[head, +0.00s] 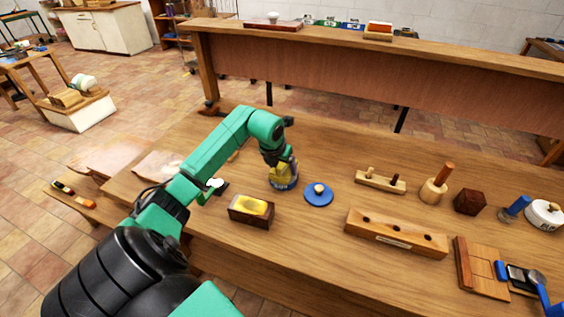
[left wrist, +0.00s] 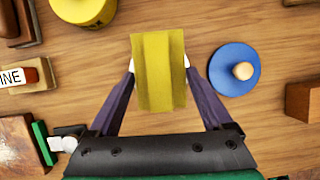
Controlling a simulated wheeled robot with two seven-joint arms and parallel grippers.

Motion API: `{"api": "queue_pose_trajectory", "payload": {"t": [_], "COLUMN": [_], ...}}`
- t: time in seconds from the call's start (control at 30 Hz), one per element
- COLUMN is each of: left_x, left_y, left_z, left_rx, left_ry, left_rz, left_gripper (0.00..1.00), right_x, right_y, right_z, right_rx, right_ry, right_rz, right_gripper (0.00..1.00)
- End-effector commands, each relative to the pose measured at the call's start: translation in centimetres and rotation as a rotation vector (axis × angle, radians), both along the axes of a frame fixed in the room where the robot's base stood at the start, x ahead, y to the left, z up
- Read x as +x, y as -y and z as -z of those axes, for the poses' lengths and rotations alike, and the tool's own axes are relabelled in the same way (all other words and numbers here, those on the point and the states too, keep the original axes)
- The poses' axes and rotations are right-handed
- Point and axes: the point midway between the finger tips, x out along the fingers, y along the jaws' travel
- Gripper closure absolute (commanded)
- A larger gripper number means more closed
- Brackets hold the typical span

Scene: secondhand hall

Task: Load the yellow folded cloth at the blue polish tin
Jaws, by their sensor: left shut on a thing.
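My left gripper (head: 279,160) is shut on the yellow folded cloth, which shows clearly between its fingertips in the left wrist view (left wrist: 158,75). My right gripper is not in view.
A dark wooden block with a yellow top (head: 250,208) stands front left of the tin. A raised shelf (head: 380,70) runs behind.

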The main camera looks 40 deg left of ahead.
Motion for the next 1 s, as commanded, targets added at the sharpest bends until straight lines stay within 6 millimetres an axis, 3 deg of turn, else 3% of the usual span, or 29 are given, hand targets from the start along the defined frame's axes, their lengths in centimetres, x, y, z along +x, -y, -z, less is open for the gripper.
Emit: {"api": "queue_pose_trajectory", "payload": {"t": [1.0], "left_x": [0.0], "left_y": [0.0], "left_z": [1.2], "left_rx": [0.0], "left_ry": [0.0], "left_rz": [0.0], "left_gripper": [0.83], "right_x": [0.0], "right_y": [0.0], "right_z": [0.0], "right_rx": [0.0], "right_ry": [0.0], "right_rz": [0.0], "right_gripper": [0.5]}}
